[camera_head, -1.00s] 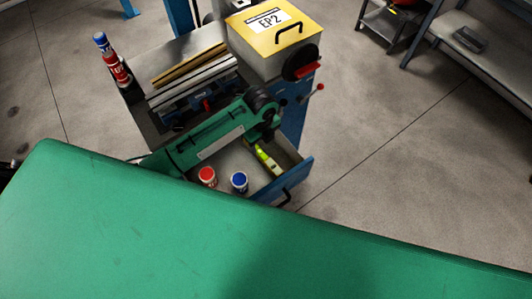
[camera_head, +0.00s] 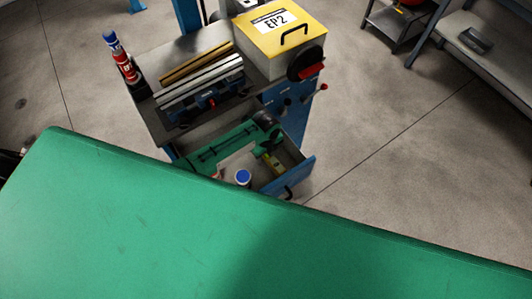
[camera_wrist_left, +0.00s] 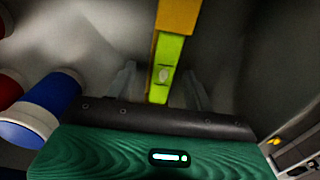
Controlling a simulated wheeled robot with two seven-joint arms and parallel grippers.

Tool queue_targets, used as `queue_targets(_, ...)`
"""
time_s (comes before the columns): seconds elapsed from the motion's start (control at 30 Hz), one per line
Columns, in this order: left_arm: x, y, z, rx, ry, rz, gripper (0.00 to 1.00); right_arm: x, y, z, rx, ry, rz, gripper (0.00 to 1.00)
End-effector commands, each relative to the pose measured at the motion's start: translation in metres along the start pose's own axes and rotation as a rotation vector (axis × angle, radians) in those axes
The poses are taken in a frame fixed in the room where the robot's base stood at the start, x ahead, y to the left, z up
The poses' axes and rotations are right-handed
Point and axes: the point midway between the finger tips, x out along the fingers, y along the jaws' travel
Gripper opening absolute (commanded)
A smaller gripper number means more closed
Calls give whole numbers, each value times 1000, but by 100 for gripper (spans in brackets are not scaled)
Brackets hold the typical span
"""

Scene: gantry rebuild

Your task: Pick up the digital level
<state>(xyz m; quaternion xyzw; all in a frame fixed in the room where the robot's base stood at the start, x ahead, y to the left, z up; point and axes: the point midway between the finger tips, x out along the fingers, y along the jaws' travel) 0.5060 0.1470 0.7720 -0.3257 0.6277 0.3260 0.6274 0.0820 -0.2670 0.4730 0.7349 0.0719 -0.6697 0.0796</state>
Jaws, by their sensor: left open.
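The digital level (camera_head: 272,163) is a slim yellow-green bar lying in the open drawer (camera_head: 300,172) of the blue cart. In the left wrist view the level (camera_wrist_left: 166,62) runs straight ahead, with an orange-yellow section at its far end. My left gripper (camera_wrist_left: 161,88) is open, its two faint grey fingers on either side of the level's near end. I cannot tell whether they touch it. In the head view my green left arm reaches down into the drawer, and the gripper (camera_head: 268,150) is mostly hidden beside the level. My right gripper is not in view.
A blue-capped can (camera_head: 243,177) stands in the drawer, also in the left wrist view (camera_wrist_left: 45,108), with a red one (camera_wrist_left: 9,90) beyond it. On the cart top are a yellow-lidded box (camera_head: 285,28), metal bars (camera_head: 200,80) and stacked cans (camera_head: 122,62).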

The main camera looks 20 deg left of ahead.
Motion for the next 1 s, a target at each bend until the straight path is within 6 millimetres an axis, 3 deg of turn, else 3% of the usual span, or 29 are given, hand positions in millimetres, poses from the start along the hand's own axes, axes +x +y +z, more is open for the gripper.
queue_targets(0.2,0,0,0,0,0,0,51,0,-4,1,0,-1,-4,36)
queue_targets(0.47,0,0,0,0,-1,0,0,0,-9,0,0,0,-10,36)
queue_targets(0.77,-2,-1,0,1,-1,-2,0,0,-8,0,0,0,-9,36)
queue_targets(1.0,-18,-1,1,2,-3,-5,0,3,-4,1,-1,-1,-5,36)
